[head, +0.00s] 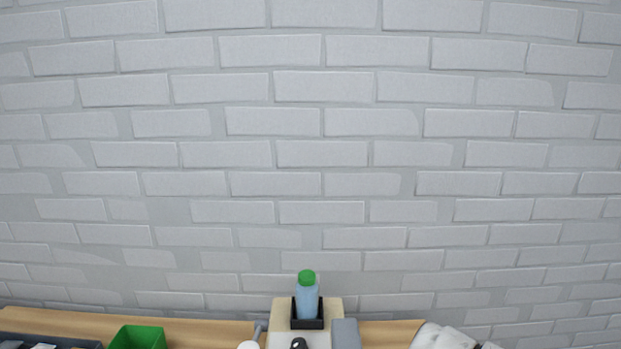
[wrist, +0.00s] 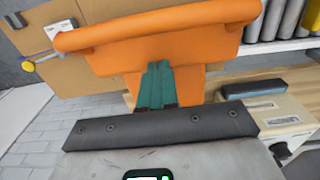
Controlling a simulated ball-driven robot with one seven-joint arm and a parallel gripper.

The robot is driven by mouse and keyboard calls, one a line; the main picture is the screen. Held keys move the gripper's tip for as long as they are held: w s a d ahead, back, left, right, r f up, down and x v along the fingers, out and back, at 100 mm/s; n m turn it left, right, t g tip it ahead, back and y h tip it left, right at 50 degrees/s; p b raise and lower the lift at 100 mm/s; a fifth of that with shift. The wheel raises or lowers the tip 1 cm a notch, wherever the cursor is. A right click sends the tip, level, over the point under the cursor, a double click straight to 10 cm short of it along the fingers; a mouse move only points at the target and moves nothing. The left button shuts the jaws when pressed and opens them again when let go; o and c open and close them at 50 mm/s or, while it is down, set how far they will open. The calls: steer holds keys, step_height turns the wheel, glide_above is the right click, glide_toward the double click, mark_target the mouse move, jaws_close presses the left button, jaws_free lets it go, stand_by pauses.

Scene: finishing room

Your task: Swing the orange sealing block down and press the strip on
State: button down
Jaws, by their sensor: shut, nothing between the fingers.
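A large orange piece (wrist: 160,32), which looks like the sealing block, fills the upper middle of the wrist view, with a rounded bar along its upper edge and a narrower part below. My gripper (wrist: 158,66) shows there as two teal fingers, shut together and empty, in front of the orange piece's lower part. I cannot tell whether the fingertips touch it. The head view shows neither the orange piece nor my gripper. I cannot make out the strip in either view.
A beige machine (wrist: 277,118) with a dark grey pad (wrist: 253,89) stands at the right in the wrist view. The head view shows a blue bottle (head: 307,299) in a black holder, a green bin (head: 139,338) and a wooden bench (head: 205,330) against the brick wall.

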steer(key=shift+f+b, duration=0.4)
steer(key=shift+f, duration=0.25)
steer(key=shift+r, duration=0.1)
stand_by(1.0)
steer(key=shift+r+p, duration=3.35)
steer(key=shift+r, duration=0.15)
steer(key=shift+f, duration=0.1)
